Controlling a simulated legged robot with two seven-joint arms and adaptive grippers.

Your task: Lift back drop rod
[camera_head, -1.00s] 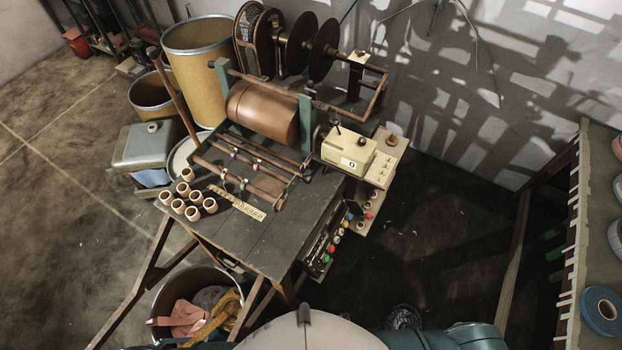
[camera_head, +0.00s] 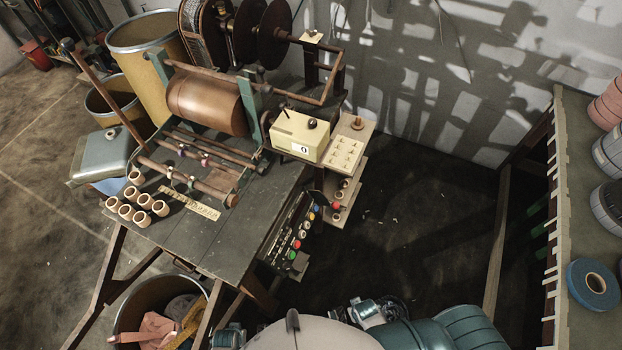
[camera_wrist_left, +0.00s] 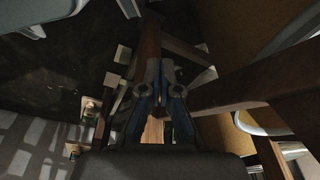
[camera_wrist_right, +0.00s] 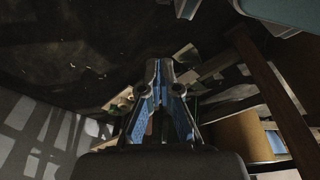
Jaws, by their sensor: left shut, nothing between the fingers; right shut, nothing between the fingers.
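The winding machine's rods lie in front of its copper-coloured drum (camera_head: 207,103) on the dark table. A plain rod (camera_head: 205,143) runs nearest the drum, and a rod with small clips (camera_head: 187,153) lies in front of it. I cannot tell for certain which is the back drop rod. My left gripper (camera_wrist_left: 160,70) shows in the left wrist view, shut and empty. My right gripper (camera_wrist_right: 161,68) shows in the right wrist view, also shut and empty. Neither gripper's fingers show clearly in the head view, and both are away from the rods.
Several tape cores (camera_head: 133,207) stand at the table's left edge, beside a wooden ruler (camera_head: 190,204). A cream counter box (camera_head: 300,137) stands right of the drum. A bin (camera_head: 128,318) sits below the table. A rack with tape rolls (camera_head: 594,284) is at the right.

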